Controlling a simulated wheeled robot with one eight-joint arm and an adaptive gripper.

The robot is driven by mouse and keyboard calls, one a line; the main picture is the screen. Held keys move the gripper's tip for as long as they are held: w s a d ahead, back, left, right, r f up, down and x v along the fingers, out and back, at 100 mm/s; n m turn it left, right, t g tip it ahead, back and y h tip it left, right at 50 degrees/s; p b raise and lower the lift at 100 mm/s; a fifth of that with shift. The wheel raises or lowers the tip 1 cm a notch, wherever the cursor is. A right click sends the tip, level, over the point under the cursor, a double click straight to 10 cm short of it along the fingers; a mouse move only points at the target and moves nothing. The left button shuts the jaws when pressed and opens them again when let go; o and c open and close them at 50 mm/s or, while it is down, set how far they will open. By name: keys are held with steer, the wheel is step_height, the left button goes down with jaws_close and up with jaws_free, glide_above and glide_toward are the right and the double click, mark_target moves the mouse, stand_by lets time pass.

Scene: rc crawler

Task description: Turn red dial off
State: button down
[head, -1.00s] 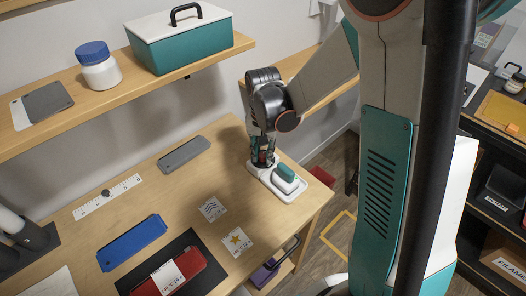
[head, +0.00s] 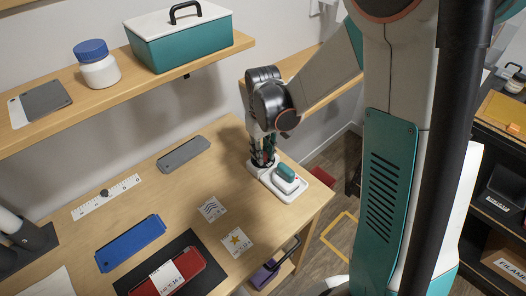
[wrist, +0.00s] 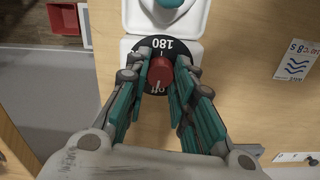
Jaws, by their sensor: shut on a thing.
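The red dial (wrist: 160,75) shows in the wrist view as a round red knob on a black disc (wrist: 172,47) marked "180". The disc sits on a white base (wrist: 128,47), with a teal-topped part (wrist: 170,3) beyond it. My gripper (wrist: 160,82) has its teal fingers on both sides of the knob and is shut on it. In the head view, my gripper (head: 263,158) points down at the near-wall end of the white device (head: 268,184). The teal block (head: 286,172) on the device is visible there, but the dial is hidden by my fingers.
The device stands near the right edge of the wooden table (head: 180,205). A grey plate (head: 183,154), a blue plate (head: 131,243), a ruler (head: 107,196) and two cards (head: 237,242) lie to its left. A shelf (head: 135,97) hangs above the back.

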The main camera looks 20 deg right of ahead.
steer(key=shift+n, duration=0.6)
steer(key=c, duration=1.3)
jaws_free()
steer(key=shift+r, duration=0.1)
step_height(320, 180, up, 12)
steer(key=shift+f, duration=0.1)
